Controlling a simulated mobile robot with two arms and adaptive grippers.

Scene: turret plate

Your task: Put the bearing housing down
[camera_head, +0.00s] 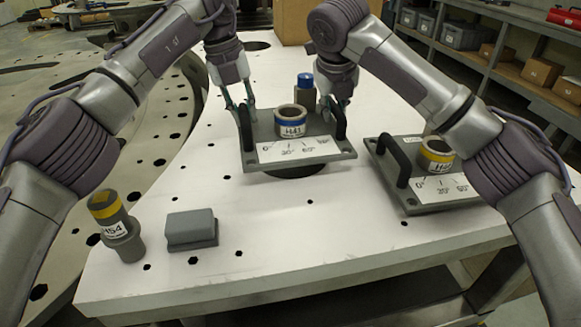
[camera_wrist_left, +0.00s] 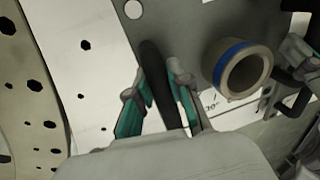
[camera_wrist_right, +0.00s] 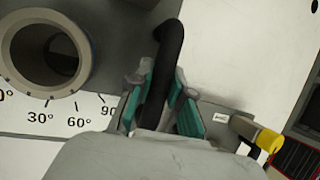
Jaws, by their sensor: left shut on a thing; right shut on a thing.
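The bearing housing with a blue band (camera_head: 291,122) stands upright on a grey plate (camera_head: 262,134) with a black handle at each side and a white angle scale in front. A dark round shape shows under the plate; I cannot tell whether they touch. My left gripper (camera_head: 242,108) is shut on the left handle (camera_wrist_left: 152,65). My right gripper (camera_head: 328,104) is shut on the right handle (camera_wrist_right: 167,55). The blue-banded housing also shows in the left wrist view (camera_wrist_left: 240,72) and partly in the right wrist view (camera_wrist_right: 45,55).
A second grey plate (camera_head: 416,201) carries a yellow-banded housing (camera_head: 436,155) at the right. A blue-topped cylinder (camera_head: 304,86) is behind. The white table (camera_head: 270,222) is clear in front.

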